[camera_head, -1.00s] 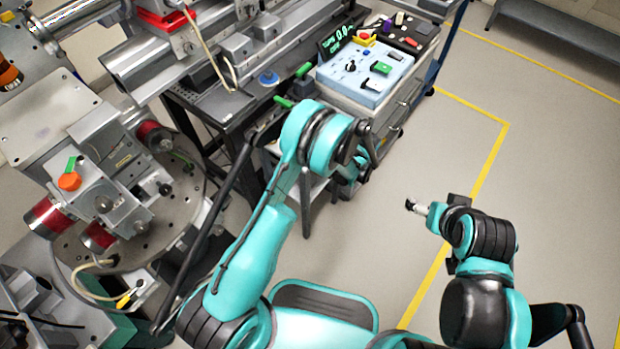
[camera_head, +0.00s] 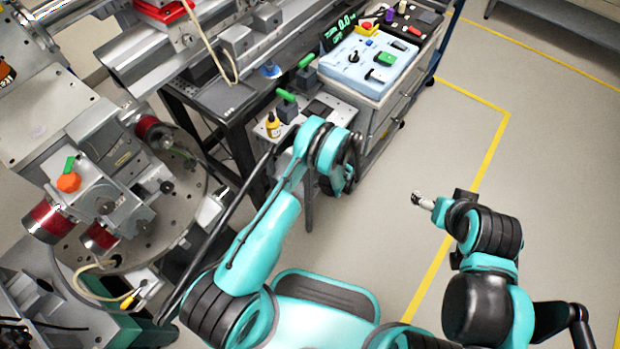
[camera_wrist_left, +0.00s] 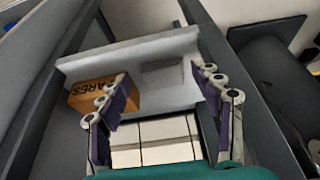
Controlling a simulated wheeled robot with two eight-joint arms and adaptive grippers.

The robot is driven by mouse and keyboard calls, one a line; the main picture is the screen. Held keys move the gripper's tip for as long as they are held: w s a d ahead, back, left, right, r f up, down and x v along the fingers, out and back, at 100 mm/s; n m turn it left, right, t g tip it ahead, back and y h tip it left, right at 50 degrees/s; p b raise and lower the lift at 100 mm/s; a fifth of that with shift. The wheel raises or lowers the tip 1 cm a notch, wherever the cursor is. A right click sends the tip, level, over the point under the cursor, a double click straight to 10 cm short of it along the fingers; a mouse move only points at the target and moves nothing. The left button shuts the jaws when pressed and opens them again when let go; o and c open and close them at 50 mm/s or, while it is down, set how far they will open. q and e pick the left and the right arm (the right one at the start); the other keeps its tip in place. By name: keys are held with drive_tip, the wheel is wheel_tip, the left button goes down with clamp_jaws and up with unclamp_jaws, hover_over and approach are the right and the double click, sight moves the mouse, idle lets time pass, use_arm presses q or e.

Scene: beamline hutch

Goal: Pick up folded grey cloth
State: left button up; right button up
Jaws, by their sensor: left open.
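In the left wrist view, my left gripper (camera_wrist_left: 163,88) is open and empty, its two fingers spread over a pale grey shelf (camera_wrist_left: 112,64). A flat, slightly darker grey rectangle (camera_wrist_left: 162,75) lies on the shelf between and beyond the fingertips. It looks like the folded grey cloth, but I cannot be sure. The fingers appear apart from it. In the head view my left arm hides its own gripper, and no cloth shows. My right gripper (camera_head: 423,201) is over open floor at the right, too small to read.
An orange box with lettering (camera_wrist_left: 92,92) sits on the shelf by the left finger. Dark frame bars flank the shelf. Floor at right is clear.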

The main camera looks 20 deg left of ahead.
use_arm(q)
drive_tip(key=shift+w+a, duration=0.25)
drive_tip(key=shift+a, duration=0.55)
drive_tip(key=b+x, duration=0.1)
drive_tip(key=x, duration=0.2)
drive_tip(key=b+x, duration=0.1)
drive_tip(key=x, duration=0.1)
drive_tip(key=shift+w+a+b, duration=0.1)
drive_tip(key=shift+a+b, duration=0.2)
drive_tip(key=shift+b, duration=0.05)
drive_tip(key=shift+r, duration=0.1)
drive_tip(key=c, duration=0.5)
